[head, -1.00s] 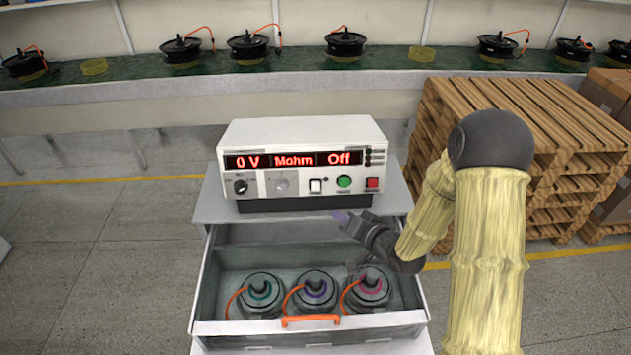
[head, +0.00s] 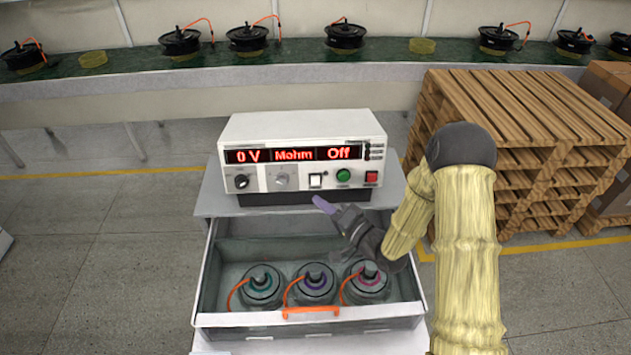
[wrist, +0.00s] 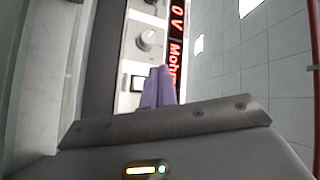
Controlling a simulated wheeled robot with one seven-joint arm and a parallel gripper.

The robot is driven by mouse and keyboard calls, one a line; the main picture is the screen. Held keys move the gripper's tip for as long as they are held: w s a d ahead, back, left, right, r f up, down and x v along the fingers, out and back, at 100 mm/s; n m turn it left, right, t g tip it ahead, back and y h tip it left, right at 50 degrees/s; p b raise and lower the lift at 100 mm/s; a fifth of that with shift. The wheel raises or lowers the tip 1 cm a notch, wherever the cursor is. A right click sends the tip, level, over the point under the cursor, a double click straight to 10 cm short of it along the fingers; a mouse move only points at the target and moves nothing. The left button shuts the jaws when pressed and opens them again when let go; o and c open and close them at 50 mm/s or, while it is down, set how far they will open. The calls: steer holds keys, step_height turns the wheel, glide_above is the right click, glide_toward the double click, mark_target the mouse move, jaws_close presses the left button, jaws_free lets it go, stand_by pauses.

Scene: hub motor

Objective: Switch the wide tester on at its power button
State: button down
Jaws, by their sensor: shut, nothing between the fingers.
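The wide tester (head: 300,134) is a white box standing on a cabinet. Its red display reads "0 V", "Mohm" and "Off". A white square button (head: 316,180) sits on its front beside a green button (head: 343,175) and a red button (head: 371,178); labels are too small to read. My gripper (head: 319,201) has its purple fingers shut and empty, just below and in front of the white button. In the wrist view the closed fingertips (wrist: 159,70) overlap the panel beside the dark-framed white button (wrist: 138,83). I cannot tell any contact.
Two knobs (head: 241,182) are left of the buttons. Below, an open drawer (head: 209,270) with an orange handle (head: 310,312) holds several motor-like units (head: 315,285). Wooden pallets (head: 520,110) stand at right. A green conveyor (head: 290,58) with motors runs behind.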

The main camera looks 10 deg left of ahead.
mark_target(311, 180)
steer(key=shift+w+a+f+b, duration=0.2)
steer(key=shift+w+a+f, duration=0.1)
steer(key=shift+w, duration=0.8)
steer(key=shift+w+a+f+b, duration=0.25)
steer(key=shift+w, duration=0.8)
steer(key=shift+w+a+f+b, duration=0.2)
steer(key=shift+w+a+f, duration=0.1)
steer(key=shift+w, duration=0.8)
steer(key=shift+w+f, duration=0.1)
steer(key=shift+w, duration=0.3)
steer(key=shift+w+a+f+b, duration=0.1)
steer(key=shift+w+a+b, duration=0.05)
steer(key=shift+w+b, duration=0.25)
steer(key=shift+s, duration=0.15)
stand_by(0.4)
steer(key=shift+s+d+r, duration=0.2)
steer(key=shift+s, duration=0.5)
steer(key=shift+s+d+r+p, duration=0.15)
steer(key=shift+s+d+r, duration=0.05)
steer(key=shift+s, duration=0.6)
steer(key=shift+s+d+r+p, duration=0.1)
steer(key=shift+s+d+r, duration=0.15)
steer(key=shift+s, duration=0.5)
steer(key=shift+s+d+r+p, duration=0.15)
steer(key=shift+s+r, duration=0.05)
steer(key=shift+s, duration=0.6)
